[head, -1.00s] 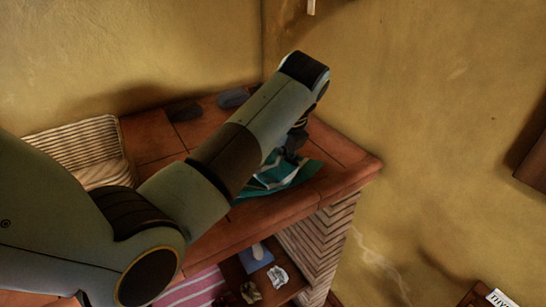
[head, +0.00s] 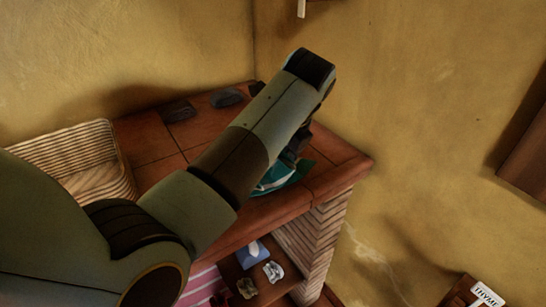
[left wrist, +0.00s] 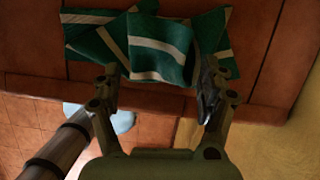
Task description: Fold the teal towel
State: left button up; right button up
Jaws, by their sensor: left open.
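The teal towel (head: 277,178) with white stripes lies on the brick counter near its front right corner, partly hidden behind my left arm. In the left wrist view the towel (left wrist: 160,45) is crumpled, with a middle flap lying over the rest and the two ends spread left and right. My left gripper (left wrist: 160,70) is open, its fingers apart at the towel's near edge, with the flap between and beyond the tips. I cannot tell whether the fingers touch the cloth. In the head view the left gripper (head: 294,150) is mostly behind the arm. The right gripper is not in view.
The brick counter (head: 325,180) ends at a front edge and right corner. A striped basket (head: 75,150) stands at the left. Two dark grey objects (head: 227,97) lie at the back. Below, a shelf holds a blue tissue box (head: 252,254) and crumpled items. Walls close off behind.

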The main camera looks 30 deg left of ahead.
pick_arm(q)
notch_tip(320, 180, up, 7)
jog(key=p, duration=0.4)
jog(key=shift+s+f, duration=0.1)
jog(key=shift+s, duration=0.05)
